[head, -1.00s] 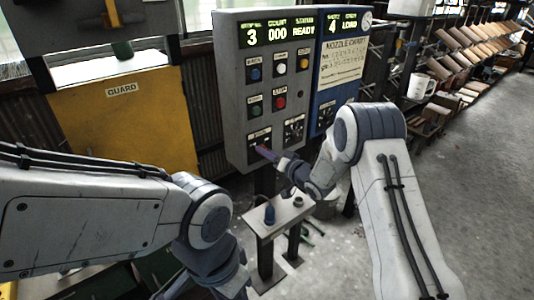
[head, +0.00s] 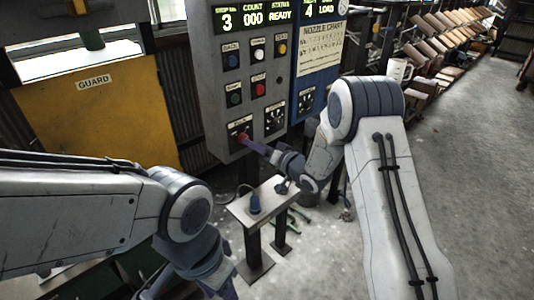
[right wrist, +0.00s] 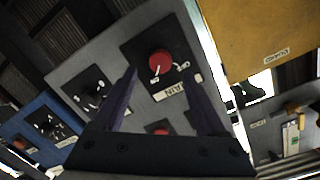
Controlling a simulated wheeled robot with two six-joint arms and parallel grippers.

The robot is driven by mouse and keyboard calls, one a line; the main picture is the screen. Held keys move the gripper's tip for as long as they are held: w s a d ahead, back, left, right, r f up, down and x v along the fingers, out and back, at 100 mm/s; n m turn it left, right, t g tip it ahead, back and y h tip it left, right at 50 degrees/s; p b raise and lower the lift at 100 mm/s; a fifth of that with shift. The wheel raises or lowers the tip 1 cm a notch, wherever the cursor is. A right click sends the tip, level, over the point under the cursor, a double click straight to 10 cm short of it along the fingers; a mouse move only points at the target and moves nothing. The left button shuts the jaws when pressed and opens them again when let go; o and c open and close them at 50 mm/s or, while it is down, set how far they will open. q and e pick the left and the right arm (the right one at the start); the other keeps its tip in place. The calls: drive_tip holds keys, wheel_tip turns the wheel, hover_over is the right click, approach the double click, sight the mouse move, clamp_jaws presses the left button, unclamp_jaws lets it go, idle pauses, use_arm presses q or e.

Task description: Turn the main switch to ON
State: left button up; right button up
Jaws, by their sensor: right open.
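The main switch is a red round knob on a dark plate at the lower left of the grey control panel (head: 210,100). The knob (head: 242,137) shows in the head view just past my right gripper's tip. In the right wrist view the red knob (right wrist: 160,60) is ahead, between the fingertips, with small white marks and a MAIN label below it. My left gripper is out of view.
Several coloured buttons (head: 258,88) and a dial (head: 275,120) are on the same panel. A blue nozzle chart panel (head: 318,75) adjoins it. A yellow guard (head: 100,120) stands left.

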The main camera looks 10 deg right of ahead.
drive_tip(key=b+v, duration=0.1)
drive_tip(key=v, duration=0.5)
drive_tip(key=shift+s, duration=0.1)
drive_tip(key=s+a+n+g+h, duration=0.2)
drive_tip(key=s+a+g+h, duration=0.35)
drive_tip(key=s, duration=0.35)
drive_tip(key=s+d+n+g+h, duration=0.1)
drive_tip(key=s+n+g+h, duration=0.2)
drive_tip(key=s, duration=2.7)
drive_tip(key=n+g, duration=0.2)
drive_tip(key=g, duration=0.3)
drive_tip(key=shift+s+d+r, duration=0.25)
drive_tip(key=shift+d, duration=0.15)
